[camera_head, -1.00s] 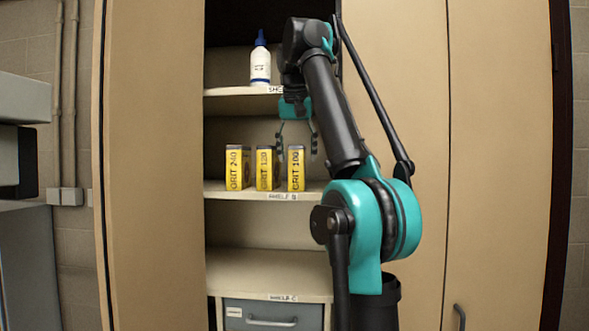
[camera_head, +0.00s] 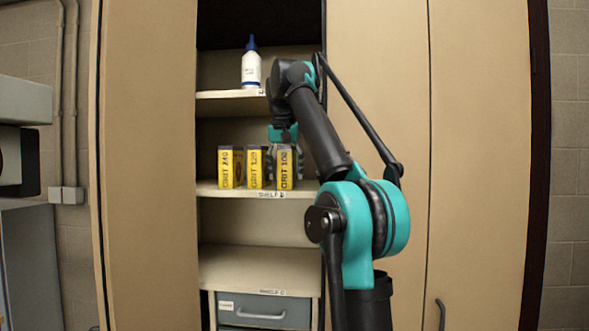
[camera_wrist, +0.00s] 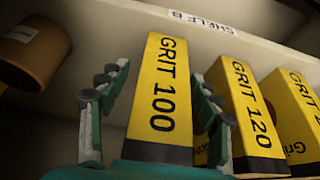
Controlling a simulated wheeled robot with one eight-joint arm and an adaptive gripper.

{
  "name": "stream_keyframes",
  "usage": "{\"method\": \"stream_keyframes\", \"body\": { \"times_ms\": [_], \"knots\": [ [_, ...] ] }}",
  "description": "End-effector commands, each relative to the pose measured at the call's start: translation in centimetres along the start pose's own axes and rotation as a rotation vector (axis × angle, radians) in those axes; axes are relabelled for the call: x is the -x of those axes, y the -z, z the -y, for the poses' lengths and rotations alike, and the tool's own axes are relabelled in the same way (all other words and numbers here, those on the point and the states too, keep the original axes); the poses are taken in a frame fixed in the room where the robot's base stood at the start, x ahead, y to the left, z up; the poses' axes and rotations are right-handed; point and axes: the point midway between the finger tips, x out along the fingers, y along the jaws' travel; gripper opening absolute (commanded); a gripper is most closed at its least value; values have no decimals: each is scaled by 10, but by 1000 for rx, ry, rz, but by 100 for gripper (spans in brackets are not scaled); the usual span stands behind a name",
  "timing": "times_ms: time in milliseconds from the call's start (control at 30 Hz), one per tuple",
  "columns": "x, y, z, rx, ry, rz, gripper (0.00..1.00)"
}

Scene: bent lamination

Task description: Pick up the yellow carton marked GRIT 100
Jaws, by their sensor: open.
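The yellow carton marked GRIT 100 (camera_head: 284,169) stands upright on Shelf B, at the right end of a row of three yellow cartons. In the wrist view the GRIT 100 carton (camera_wrist: 160,95) fills the middle. My gripper (camera_wrist: 160,78) is open, with one finger on each side of it. Contact with the carton cannot be made out. In the head view my gripper (camera_head: 284,155) is low at the carton, its fingers partly hidden. The GRIT 120 carton (camera_wrist: 245,105) is close to the right finger in the wrist view.
The GRIT 120 carton (camera_head: 255,168) and GRIT 240 carton (camera_head: 226,168) stand left of it. A white bottle with a blue cap (camera_head: 251,68) is on the shelf above. A brown round object (camera_wrist: 35,50) shows at the wrist view's left.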

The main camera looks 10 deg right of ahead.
Motion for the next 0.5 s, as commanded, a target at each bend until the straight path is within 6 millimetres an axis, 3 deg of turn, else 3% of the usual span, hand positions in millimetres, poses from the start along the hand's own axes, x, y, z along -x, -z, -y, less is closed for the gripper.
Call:
{"method": "stream_keyframes", "body": {
  "times_ms": [100,367,500],
  "knots": [
    [-12,5,7,1,0,0,64],
    [-15,6,8,1,0,0,64],
    [-14,6,8,1,0,0,48]
  ]
}}
